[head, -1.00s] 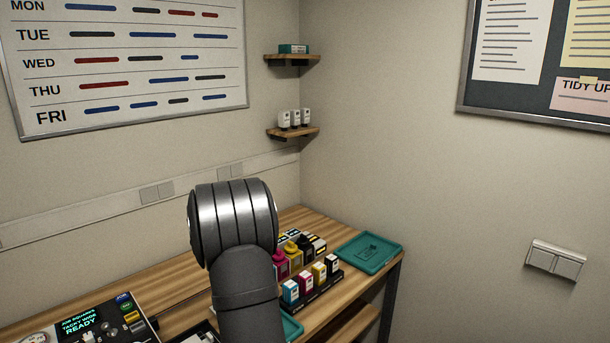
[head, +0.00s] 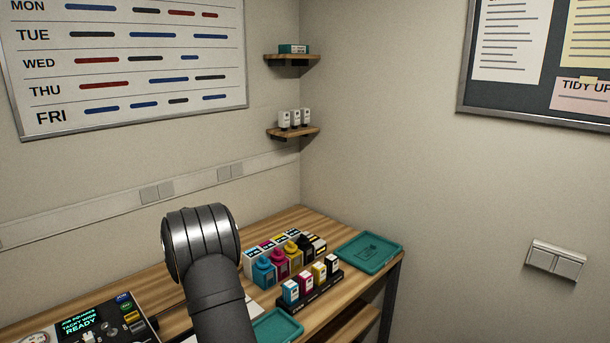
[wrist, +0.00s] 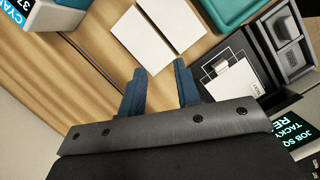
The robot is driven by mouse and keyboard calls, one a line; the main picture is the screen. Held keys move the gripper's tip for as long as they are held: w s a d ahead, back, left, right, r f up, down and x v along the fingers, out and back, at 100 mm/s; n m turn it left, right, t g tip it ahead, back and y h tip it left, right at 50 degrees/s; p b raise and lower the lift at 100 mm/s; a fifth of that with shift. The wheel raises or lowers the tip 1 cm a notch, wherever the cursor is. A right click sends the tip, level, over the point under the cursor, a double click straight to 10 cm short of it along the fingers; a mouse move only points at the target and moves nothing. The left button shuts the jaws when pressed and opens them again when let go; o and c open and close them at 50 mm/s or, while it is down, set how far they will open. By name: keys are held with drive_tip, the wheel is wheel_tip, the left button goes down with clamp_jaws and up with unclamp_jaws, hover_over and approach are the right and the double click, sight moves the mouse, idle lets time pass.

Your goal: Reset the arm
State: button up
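My gripper (wrist: 160,88) shows in the wrist view, its two blue fingers apart with nothing between them. It points over the wooden bench (wrist: 80,75), towards white rectangular sheets or blocks (wrist: 158,30). In the head view only my arm shows, at the lower middle; the gripper is out of sight there.
A press with a lit READY screen (head: 81,318) stands at the lower left. Ink bottles (head: 281,263) and cartridges (head: 311,280) stand in the bench's middle. A teal tray (head: 369,252) lies at the right end, and another (head: 277,328) in front. A cyan-labelled box (wrist: 40,17) is at upper left.

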drive_tip(key=w+a+f+n, duration=0.1)
drive_tip(key=a+n, duration=0.1)
drive_tip(key=a, duration=0.3)
drive_tip(key=w+a+f+n+t, duration=0.1)
drive_tip(key=w+a+f+n, duration=0.1)
drive_tip(key=a, duration=0.3)
drive_tip(key=shift+a+f+n+y, duration=0.2)
drive_tip(key=shift+a+n+y, duration=0.15)
drive_tip(key=shift+n, duration=0.35)
drive_tip(key=shift+w, duration=0.1)
drive_tip(key=o, duration=1.4)
drive_tip(key=shift+r, duration=0.15)
drive_tip(key=shift+o, duration=0.7)
drive_tip(key=s+a+r+y, duration=0.1)
drive_tip(key=s+r, duration=0.2)
drive_tip(key=r, duration=0.4)
drive_tip(key=s+a+r+y, duration=0.1)
drive_tip(key=s+r+y, duration=0.1)
drive_tip(key=r, duration=0.5)
drive_tip(key=shift+s+r, duration=0.25)
drive_tip(key=shift+s, duration=0.5)
drive_tip(key=s+r+y, duration=0.4)
drive_tip(key=s+r, duration=0.6)
drive_tip(key=r, duration=0.4)
drive_tip(key=x, duration=1)
drive_tip(key=shift+s+a+g, duration=0.2)
drive_tip(key=shift+a+g, duration=0.05)
drive_tip(key=shift+g, duration=0.15)
